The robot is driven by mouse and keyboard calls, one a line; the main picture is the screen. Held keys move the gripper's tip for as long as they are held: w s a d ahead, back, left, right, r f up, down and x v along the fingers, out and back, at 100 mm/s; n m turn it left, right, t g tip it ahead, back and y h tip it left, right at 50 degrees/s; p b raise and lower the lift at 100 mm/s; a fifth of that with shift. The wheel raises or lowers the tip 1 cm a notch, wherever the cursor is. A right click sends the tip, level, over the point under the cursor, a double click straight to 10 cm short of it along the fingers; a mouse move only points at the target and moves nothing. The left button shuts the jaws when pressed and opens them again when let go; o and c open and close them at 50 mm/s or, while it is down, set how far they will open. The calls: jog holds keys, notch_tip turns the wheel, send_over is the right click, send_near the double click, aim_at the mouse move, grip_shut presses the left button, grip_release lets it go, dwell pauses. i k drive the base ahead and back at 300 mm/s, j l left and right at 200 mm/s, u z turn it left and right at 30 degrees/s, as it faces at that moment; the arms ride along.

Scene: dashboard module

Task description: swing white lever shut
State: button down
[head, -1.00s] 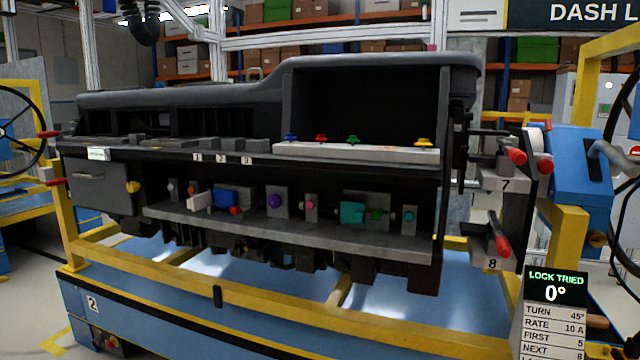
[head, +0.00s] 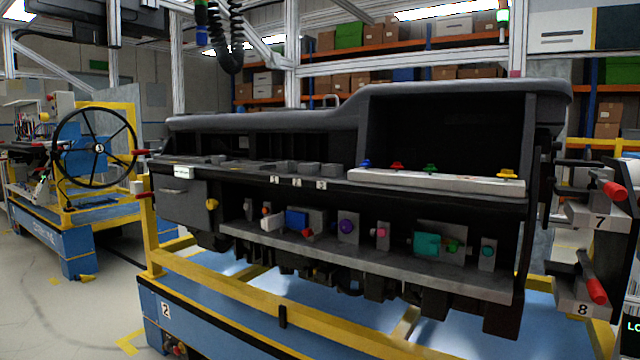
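A small white lever (head: 268,222) sits on the lower shelf (head: 370,262) of the dark dashboard module (head: 262,120), left of the middle. It lies against the left side of a blue connector block (head: 296,220) and points out toward the lower left. It is too small here to tell its exact angle. A small red part (head: 307,232) is just right of the blue block. My gripper is not in view.
Purple (head: 346,226), pink (head: 382,229) and teal (head: 427,244) parts stand further right on the shelf. A yellow frame rail (head: 250,299) runs along the front. Red-handled levers (head: 592,290) stick out at the right. Open floor (head: 60,300) lies at the left.

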aim_at(269, 223)
jog(key=z, duration=0.35)
jog(key=i+j+z, duration=0.1)
jog(key=j+z, duration=0.25)
jog(key=j, duration=0.3)
jog(key=j+z, duration=0.4)
jog(key=j, duration=1.35)
jog(key=j+z, duration=0.1)
jog(key=j, duration=1.05)
